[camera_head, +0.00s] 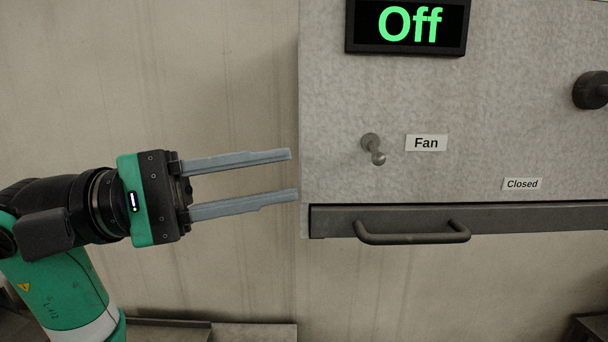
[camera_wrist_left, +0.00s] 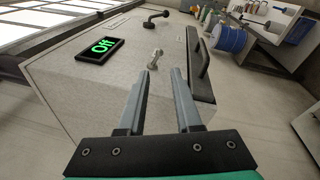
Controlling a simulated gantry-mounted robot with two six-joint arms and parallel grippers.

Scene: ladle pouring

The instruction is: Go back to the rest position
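My left gripper (camera_head: 293,175) is open and empty in the head view, pointing right. Its two long grey fingers are apart, with the tips close to the left edge of a grey cabinet (camera_head: 500,100) in the picture. The fingers also show in the left wrist view (camera_wrist_left: 162,80), spread apart with nothing between them. My right gripper is in neither view.
The cabinet has a display reading "Off" (camera_head: 410,24), a small fan switch (camera_head: 373,149) and a dark knob (camera_head: 591,90). A bar handle (camera_head: 412,233) juts out below. A blue spool (camera_wrist_left: 228,38) stands on a bench behind. Plain wall lies left of the cabinet.

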